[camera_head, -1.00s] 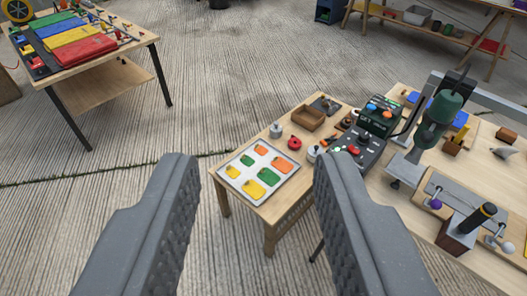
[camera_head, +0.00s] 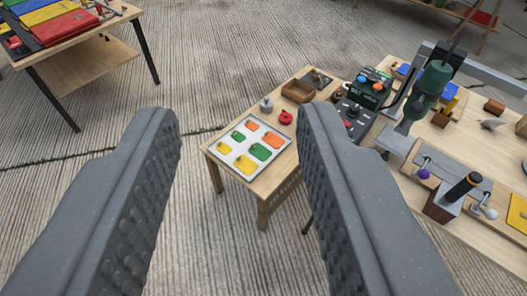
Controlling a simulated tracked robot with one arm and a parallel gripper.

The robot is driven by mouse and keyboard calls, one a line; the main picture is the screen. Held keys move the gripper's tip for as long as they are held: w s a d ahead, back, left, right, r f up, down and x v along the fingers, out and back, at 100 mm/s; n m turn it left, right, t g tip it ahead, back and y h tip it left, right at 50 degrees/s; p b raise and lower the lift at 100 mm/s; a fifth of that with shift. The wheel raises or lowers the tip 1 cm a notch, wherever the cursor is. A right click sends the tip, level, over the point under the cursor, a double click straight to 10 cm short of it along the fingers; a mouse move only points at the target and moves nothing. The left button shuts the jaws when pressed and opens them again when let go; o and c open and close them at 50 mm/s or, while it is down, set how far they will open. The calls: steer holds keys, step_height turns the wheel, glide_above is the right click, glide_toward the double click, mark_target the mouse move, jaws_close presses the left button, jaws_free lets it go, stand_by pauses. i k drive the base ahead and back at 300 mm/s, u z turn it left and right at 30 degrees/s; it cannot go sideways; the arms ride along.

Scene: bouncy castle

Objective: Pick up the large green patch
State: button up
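The large green patch (camera_head: 261,151) lies on a white tray (camera_head: 228,161) on a small wooden table. It is the right one of two green patches, with the small green patch (camera_head: 238,136) to its left. Orange patches lie behind it and yellow patches in front. My gripper (camera_head: 238,115) is open, with nothing between its two grey fingers. The tray shows between the fingers, well beyond and below them; the gripper touches nothing.
The small table (camera_head: 262,187) also holds a wooden box (camera_head: 298,91), a red round item (camera_head: 286,117) and a grey weight (camera_head: 266,104). A workbench with a green drill (camera_head: 433,84) adjoins at right. Another table with coloured fabrics (camera_head: 66,25) stands far left. Floor between is clear.

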mark_target(258, 150)
steer(key=u, duration=0.3)
steer(key=i, duration=1.85)
steer(key=z, duration=0.05)
